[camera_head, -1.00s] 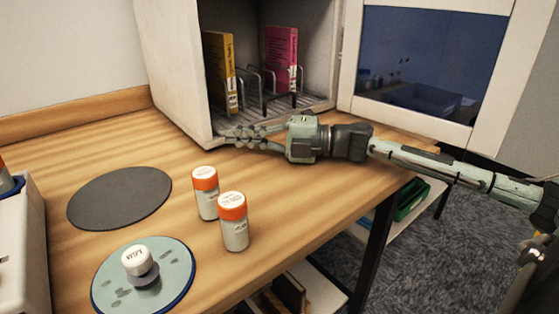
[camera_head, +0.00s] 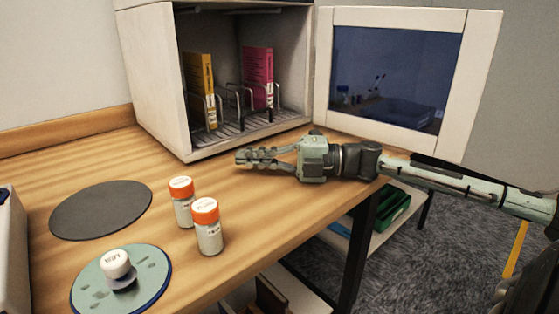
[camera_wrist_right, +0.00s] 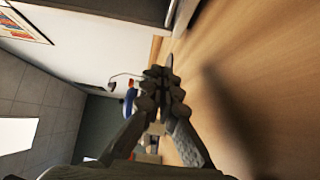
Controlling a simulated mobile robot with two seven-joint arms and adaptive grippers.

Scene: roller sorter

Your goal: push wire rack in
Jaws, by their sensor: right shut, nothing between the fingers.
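The wire rack (camera_head: 236,124) lies inside the open white cabinet (camera_head: 150,85) in the head view. A yellow box (camera_head: 199,85) and a pink box (camera_head: 258,72) stand upright in it. My right gripper (camera_head: 242,158) is shut and empty, just above the table in front of the cabinet opening and apart from the rack. In the right wrist view its fingertips (camera_wrist_right: 165,78) are together. The rack is not clearly seen in that view. My left gripper is not in view.
The cabinet door (camera_head: 481,70) is swung open to the right, behind my right arm. Two orange-capped bottles (camera_head: 183,206) (camera_head: 208,231) stand on the wooden table (camera_head: 75,167). A dark round mat (camera_head: 100,211) and a green disc (camera_head: 150,270) bearing a white-capped item (camera_head: 117,262) lie left.

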